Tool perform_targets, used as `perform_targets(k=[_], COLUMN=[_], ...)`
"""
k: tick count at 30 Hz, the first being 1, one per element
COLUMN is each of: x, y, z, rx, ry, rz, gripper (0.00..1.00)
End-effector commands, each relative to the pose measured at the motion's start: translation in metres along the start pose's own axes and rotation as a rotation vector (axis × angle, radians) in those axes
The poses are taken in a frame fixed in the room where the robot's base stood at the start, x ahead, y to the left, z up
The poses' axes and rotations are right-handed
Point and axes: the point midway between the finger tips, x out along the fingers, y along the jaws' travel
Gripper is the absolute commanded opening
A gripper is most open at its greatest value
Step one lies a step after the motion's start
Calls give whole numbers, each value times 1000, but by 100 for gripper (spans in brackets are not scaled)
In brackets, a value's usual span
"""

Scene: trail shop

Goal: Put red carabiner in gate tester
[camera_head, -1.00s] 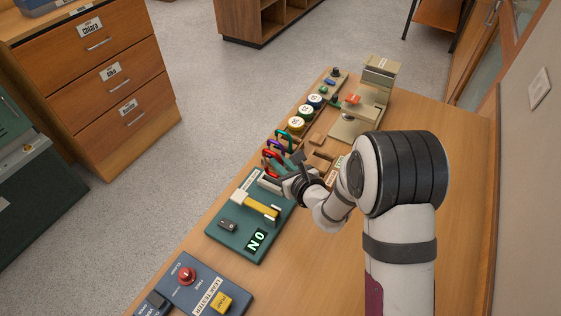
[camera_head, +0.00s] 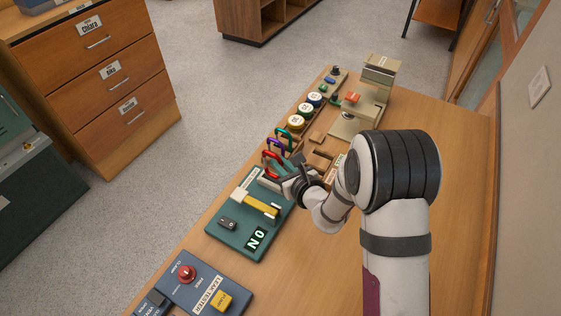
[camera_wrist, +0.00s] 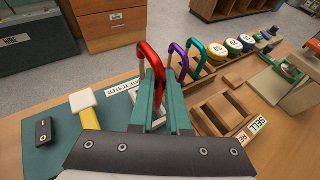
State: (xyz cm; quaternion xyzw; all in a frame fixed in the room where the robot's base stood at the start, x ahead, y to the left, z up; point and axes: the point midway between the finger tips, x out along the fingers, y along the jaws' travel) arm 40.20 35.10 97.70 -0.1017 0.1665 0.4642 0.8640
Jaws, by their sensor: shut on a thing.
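The red carabiner (camera_head: 267,161) stands upright at my gripper (camera_head: 284,170) and also shows in the wrist view (camera_wrist: 151,57). My gripper's fingers (camera_wrist: 153,86) are shut on its lower part. The gate tester is a teal board (camera_head: 231,239) with a yellow lever (camera_head: 257,206), a black switch (camera_head: 227,224) and a lit display (camera_head: 256,239). In the wrist view the board (camera_wrist: 62,155) lies left of my gripper. The carabiner is near the tester's far end. Its lower end is hidden, so I cannot tell whether it touches anything.
A purple carabiner (camera_wrist: 179,62) and a green one (camera_wrist: 193,60) stand upright just right of the red one in the wrist view. A wooden tray (camera_wrist: 221,114) lies farther right. A leak tester (camera_head: 206,285) stands at the near end.

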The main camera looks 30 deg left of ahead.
Motion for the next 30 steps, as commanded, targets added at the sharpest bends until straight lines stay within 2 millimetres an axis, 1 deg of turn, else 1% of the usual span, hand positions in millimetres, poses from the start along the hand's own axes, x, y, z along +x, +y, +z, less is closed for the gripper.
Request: perform_targets(k=[10, 30], x=[1, 10], y=[0, 1], z=[-1, -25], rx=[0, 1], ry=[0, 0], rz=[0, 0], gripper=[0, 0])
